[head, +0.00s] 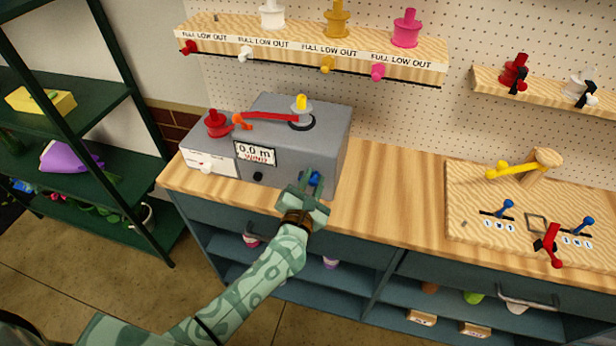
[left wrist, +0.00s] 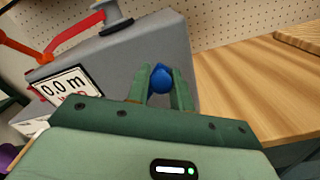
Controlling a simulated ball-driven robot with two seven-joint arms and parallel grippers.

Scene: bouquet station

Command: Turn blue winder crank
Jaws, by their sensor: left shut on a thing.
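The winder (head: 225,135) is a grey box on the wooden counter, with a display reading "0.0 m" (head: 254,154). Its blue crank knob (head: 316,179) is at the right of the front face. My left gripper (head: 312,181) is at that knob. In the left wrist view, the blue knob (left wrist: 161,78) sits between the two green fingers (left wrist: 160,84), which are shut on it. The rest of the crank is hidden behind the gripper. The display also shows in the left wrist view (left wrist: 66,86). My right gripper is not in view.
A shelf of coloured spools (head: 310,50) hangs above. A wooden board (head: 520,215) with levers lies right; the counter (head: 390,190) between is clear.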

